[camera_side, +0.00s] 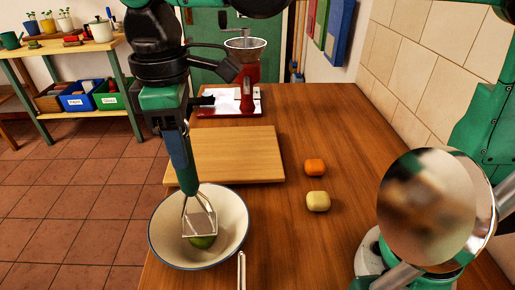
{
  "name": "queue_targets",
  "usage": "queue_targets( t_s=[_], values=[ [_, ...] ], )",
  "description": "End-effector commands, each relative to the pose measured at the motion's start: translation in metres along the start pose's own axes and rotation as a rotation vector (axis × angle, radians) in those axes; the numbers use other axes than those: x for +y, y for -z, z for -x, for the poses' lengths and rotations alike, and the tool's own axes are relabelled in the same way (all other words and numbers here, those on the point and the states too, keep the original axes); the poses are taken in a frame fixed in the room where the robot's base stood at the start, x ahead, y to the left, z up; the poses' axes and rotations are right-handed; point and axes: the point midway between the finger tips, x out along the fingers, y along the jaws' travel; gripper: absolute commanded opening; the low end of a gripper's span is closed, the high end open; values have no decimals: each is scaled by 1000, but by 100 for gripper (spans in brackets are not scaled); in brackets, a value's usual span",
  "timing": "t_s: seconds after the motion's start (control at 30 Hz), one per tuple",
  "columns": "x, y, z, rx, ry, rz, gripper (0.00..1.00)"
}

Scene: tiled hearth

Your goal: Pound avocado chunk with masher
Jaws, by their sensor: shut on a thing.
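The masher (187,176) has a dark green-blue handle and a metal mashing plate, and it hangs upright with its plate down. My gripper (178,128) is shut on the upper part of its handle. The avocado chunk (204,242) is green and lies in the cream bowl (166,236) with the dark rim, at the front of the table. The masher's plate is inside the bowl outline, just above or on the chunk and partly covering it. I cannot tell whether they touch.
A wooden board (240,155) lies behind the bowl. An orange piece (315,167) and a pale yellow piece (318,201) sit to its right. A red grinder (246,75) stands farther back. A metal handle (241,272) lies beside the bowl. The table's middle right is clear.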

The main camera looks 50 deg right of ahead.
Motion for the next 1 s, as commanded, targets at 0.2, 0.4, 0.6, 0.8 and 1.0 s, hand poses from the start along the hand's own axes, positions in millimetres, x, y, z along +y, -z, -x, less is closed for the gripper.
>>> queue_targets(
  t_s=[0.2, 0.4, 0.6, 0.8, 1.0],
  values=[
    [0, 0, -2, 0, 0, 0, 0],
    [0, 0, -7, 0, 0, 0, 0],
    [0, 0, -12, 0, 0, 0, 0],
    [0, 0, -12, 0, 0, 0, 0],
    [0, 0, -12, 0, 0, 0, 0]
  ],
)
